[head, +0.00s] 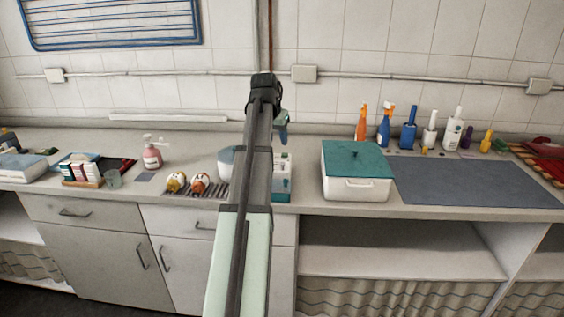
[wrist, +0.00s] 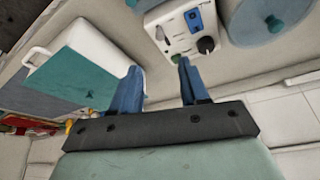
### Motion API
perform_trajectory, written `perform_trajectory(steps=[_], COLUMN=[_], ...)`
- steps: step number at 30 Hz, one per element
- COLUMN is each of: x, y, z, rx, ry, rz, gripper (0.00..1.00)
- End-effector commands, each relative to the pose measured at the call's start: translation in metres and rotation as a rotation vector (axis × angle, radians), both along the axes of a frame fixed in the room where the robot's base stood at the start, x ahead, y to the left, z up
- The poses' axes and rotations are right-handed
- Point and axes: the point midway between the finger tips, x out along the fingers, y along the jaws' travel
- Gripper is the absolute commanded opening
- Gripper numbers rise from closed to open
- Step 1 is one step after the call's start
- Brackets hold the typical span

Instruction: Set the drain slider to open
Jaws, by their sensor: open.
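A white control box (wrist: 175,22) with a teal base shows at the top of the wrist view. Its face carries a blue part (wrist: 194,18), a narrow grey slot-like part (wrist: 160,33) and a black knob (wrist: 206,45). I cannot tell which is the drain slider, or its setting. In the head view the box (head: 282,165) stands on the counter, partly hidden behind my arm. My gripper (wrist: 159,65) is open and empty, its two blue fingers apart and pointing toward the box without clearly touching it. In the head view my gripper (head: 283,132) hangs above the counter behind the box.
A white bin with a teal lid (head: 357,160) stands right of the box; it also shows in the wrist view (wrist: 75,75). Left are two orange-and-white items (head: 188,183) on a rack and a pink pump bottle (head: 152,153). Several bottles (head: 408,130) line the back right.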

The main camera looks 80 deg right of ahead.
Motion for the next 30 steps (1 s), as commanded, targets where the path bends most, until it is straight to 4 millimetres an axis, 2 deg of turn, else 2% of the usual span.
perform_trajectory(steps=[18,24,30], x=[-0.011,-0.013,-0.014], y=[-0.035,-0.043,-0.046], z=[-0.089,-0.108,-0.116], rx=[0.002,0.001,0.0], ry=[0.0,0.0,-0.001], rz=[0.001,0.001,0.001], gripper=[0.45,0.45,0.45])
